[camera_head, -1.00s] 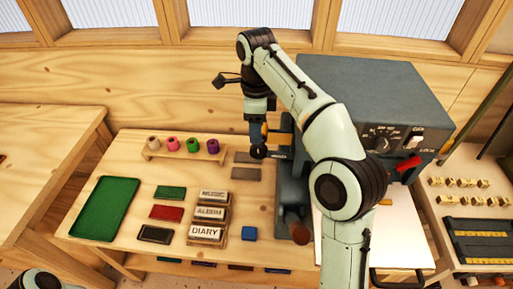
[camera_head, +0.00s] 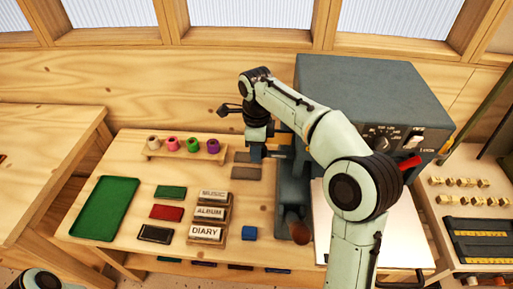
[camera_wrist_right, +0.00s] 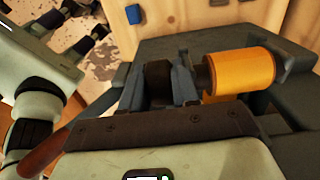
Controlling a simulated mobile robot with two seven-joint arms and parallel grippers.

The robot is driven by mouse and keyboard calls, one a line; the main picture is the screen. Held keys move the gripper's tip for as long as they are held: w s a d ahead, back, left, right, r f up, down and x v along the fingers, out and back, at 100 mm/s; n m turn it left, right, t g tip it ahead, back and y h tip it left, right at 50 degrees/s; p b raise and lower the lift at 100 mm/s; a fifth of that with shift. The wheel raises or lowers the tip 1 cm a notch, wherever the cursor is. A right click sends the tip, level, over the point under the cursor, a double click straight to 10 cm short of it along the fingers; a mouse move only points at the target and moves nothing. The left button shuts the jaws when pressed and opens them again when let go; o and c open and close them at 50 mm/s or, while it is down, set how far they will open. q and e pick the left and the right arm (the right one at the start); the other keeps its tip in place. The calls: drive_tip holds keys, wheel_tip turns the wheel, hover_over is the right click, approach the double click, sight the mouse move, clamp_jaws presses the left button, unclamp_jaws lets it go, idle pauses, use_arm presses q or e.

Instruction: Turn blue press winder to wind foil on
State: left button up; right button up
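The blue-grey press (camera_head: 375,85) stands at the right of the bench. In the right wrist view an orange-gold foil roll (camera_wrist_right: 240,72) sits on its shaft, with a black winder knob (camera_wrist_right: 158,80) to its left. My right gripper (camera_head: 258,154) is down at the winder. In the right wrist view its fingers (camera_wrist_right: 160,88) stand on either side of the knob; whether they press on it cannot be told. In the head view the arm and gripper hide the knob and most of the roll. Part of my left arm shows at the lower left; its gripper is out of sight.
A rack with several coloured rolls (camera_head: 185,150) stands left of the gripper. A green tray (camera_head: 104,208), word blocks (camera_head: 208,212) and a small blue block (camera_head: 249,232) lie on the bench. A brown press handle (camera_head: 298,231) sticks out in front.

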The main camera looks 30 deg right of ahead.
clamp_jaws()
drive_tip(key=shift+s+d+f+t+y+b, duration=0.1)
drive_tip(key=shift+s+d+t+y+b, duration=0.1)
drive_tip(key=shift+t+y+b, duration=0.6)
drive_tip(key=shift+y, duration=0.6)
drive_tip(key=shift+t+y, duration=0.3)
drive_tip(key=shift+y, duration=0.1)
use_arm(q)
drive_tip(key=s+f, duration=0.2)
drive_tip(key=s, duration=0.1)
drive_tip(key=shift+f, duration=0.2)
use_arm(e)
drive_tip(key=shift+w+r, duration=0.1)
drive_tip(key=shift+r, duration=0.1)
drive_tip(key=o, duration=0.7)
unclamp_jaws()
drive_tip(key=shift+o, duration=0.2)
use_arm(q)
drive_tip(key=shift+w+r, duration=0.1)
drive_tip(key=shift+w, duration=0.05)
